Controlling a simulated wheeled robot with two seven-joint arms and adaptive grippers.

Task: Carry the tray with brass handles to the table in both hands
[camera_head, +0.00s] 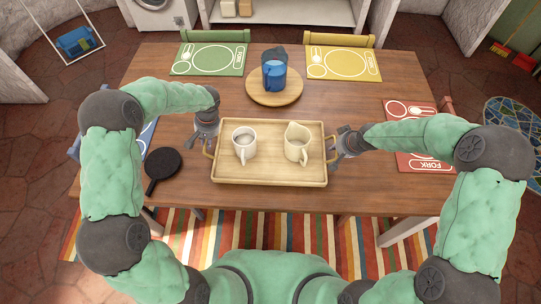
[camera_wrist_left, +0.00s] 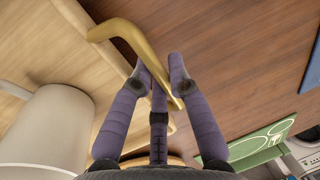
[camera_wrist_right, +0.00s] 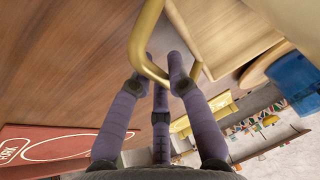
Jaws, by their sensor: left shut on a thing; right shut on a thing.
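A pale wooden tray (camera_head: 268,172) is over the near middle of the brown table (camera_head: 350,195); I cannot tell whether it touches the top. It looks level and carries a white mug (camera_head: 244,146) on the left and a cream jug (camera_head: 297,145) on the right. My left gripper (camera_head: 208,142) is shut on the left brass handle (camera_wrist_left: 122,32). My right gripper (camera_head: 337,147) is shut on the right brass handle (camera_wrist_right: 145,32). The mug also shows beside the handle in the left wrist view (camera_wrist_left: 45,130).
A round wooden board (camera_head: 285,99) with a blue pitcher (camera_head: 273,75) stands behind the tray. A black pan (camera_head: 164,163) lies close to its left. Green (camera_head: 184,66), yellow (camera_head: 368,72) and red (camera_head: 397,108) placemats lie near the table edges. A striped rug (camera_head: 290,235) is below.

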